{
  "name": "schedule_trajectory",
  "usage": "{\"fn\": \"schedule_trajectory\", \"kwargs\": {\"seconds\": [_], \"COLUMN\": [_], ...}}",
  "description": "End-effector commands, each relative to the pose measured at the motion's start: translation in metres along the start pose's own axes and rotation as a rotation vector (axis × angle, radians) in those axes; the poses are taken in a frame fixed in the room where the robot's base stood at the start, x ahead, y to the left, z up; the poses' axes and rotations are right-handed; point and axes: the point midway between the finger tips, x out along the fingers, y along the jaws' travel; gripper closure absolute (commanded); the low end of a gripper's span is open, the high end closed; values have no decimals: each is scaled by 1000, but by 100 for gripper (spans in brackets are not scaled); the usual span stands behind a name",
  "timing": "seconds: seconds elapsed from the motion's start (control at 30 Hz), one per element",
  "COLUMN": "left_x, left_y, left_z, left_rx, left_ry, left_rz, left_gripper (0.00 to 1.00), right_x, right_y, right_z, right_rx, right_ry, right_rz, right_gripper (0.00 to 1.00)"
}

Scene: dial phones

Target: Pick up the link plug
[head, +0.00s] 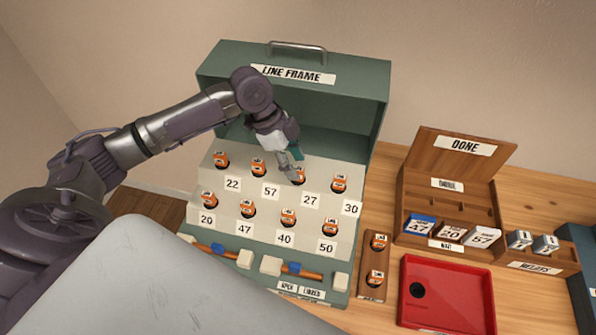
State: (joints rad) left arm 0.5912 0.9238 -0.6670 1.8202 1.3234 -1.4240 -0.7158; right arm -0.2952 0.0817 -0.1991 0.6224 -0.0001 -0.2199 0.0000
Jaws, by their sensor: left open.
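The green line frame (375,75) stands on the table with two rows of orange plugs in its pale sloping panel. My left gripper (293,175) is open, pointing down at the upper-row plug (299,179) near the 27 label and partly covering it. I cannot tell whether they touch. Two orange bars, a left bar (203,247) and a right bar (312,275), each with a blue band and pale end blocks, lie along the front ledge. No visible label tells me which piece is the link plug. My right gripper is not in view.
A small wooden holder (373,295) with two orange plugs is right of the frame. A red tray (447,262) lies beside it. The wooden DONE box (410,185) holds numbered tags, and a rack (570,262) holds grey pieces. Bare table shows between frame and box.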

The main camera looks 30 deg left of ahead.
Motion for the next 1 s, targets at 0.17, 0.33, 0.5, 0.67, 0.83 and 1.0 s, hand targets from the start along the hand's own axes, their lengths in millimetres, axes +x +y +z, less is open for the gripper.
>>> {"fn": "schedule_trajectory", "kwargs": {"seconds": [0.17, 0.33, 0.5, 0.67, 0.83, 1.0], "left_x": [22, 28, 28, 28, 28, 28], "left_y": [0, 0, 0, 0, 0, 0], "left_z": [0, 1, 1, 1, 1, 1], "left_rx": [0, 1, 1, 1, 1, 1], "left_ry": [0, -1, -1, -1, -1, -1], "left_rz": [2, 0, 0, -1, -1, -1], "left_gripper": [51, 51, 58, 84, 100, 100], "right_x": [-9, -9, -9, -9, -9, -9], "right_y": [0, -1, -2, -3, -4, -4], "right_z": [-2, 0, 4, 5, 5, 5], "right_rx": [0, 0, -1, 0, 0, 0], "right_ry": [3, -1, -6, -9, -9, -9], "right_rz": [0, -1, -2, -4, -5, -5], "right_gripper": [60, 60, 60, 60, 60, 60]}}
